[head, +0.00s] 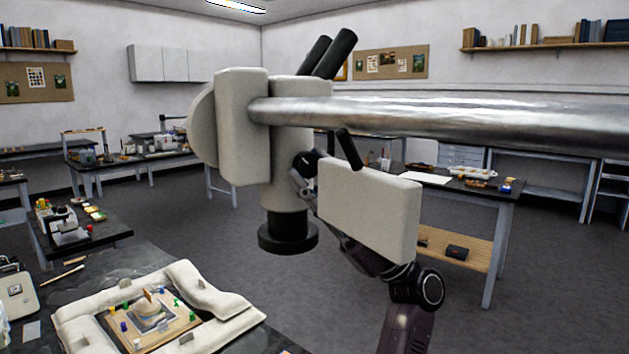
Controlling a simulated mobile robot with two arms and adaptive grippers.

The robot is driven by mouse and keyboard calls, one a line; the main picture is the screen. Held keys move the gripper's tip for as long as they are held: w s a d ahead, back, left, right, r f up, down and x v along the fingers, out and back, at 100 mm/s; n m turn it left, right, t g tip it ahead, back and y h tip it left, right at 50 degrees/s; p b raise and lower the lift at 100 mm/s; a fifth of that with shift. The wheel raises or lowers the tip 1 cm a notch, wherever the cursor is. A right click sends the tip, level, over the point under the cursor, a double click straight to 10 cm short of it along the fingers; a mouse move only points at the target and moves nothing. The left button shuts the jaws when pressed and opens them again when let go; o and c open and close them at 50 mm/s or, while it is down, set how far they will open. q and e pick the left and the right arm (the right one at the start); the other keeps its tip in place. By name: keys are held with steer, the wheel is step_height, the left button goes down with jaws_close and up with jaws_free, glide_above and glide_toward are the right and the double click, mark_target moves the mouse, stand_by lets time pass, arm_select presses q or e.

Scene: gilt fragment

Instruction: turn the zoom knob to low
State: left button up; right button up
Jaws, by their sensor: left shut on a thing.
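The microscope (284,180) hangs from a thick metal boom, with a pale body, two black eyepieces and a black ring at its lower end. My left arm rises from the lower right and passes behind a pale box. My left gripper (305,178) is at the right side of the microscope body, shut on what appears to be the zoom knob (309,160), a small dark round part. The fingers and knob are small and dark, so the knob's setting cannot be read. My right gripper is not in view.
The metal boom (440,116) crosses the view to the right. The pale box (369,210) with a black lever hides part of my left arm. Below left, a padded tray (75,325) holding a fragment lies on a dark bench. Floor beyond is open.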

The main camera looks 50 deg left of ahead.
arm_select(q)
steer(key=o, duration=1.1)
steer(key=shift+f, duration=0.1)
steer(key=v, duration=1.2)
